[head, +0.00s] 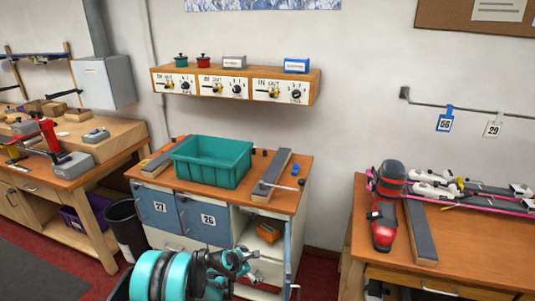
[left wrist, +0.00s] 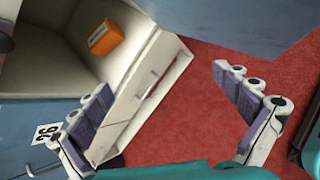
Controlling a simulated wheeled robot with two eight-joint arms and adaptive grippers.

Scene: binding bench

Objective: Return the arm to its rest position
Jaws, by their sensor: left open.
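My left arm, teal and dark grey, rises at the bottom centre of the head view. Its gripper (head: 246,262) is in front of the cabinet's open compartment. In the left wrist view my left gripper (left wrist: 170,95) has its two purple-padded fingers wide apart, with nothing between them. An orange box (head: 268,233) lies inside the open compartment; it also shows in the left wrist view (left wrist: 103,37), beyond the fingers and apart from them. My right gripper does not show in either view.
The cabinet (head: 205,243) has blue doors marked 27 and 26; a third door (head: 296,245) stands open. A teal bin (head: 212,162) sits on its top. A black waste bin (head: 126,228) stands left. A bench (head: 475,240) with a red-black boot (head: 386,205) is at right.

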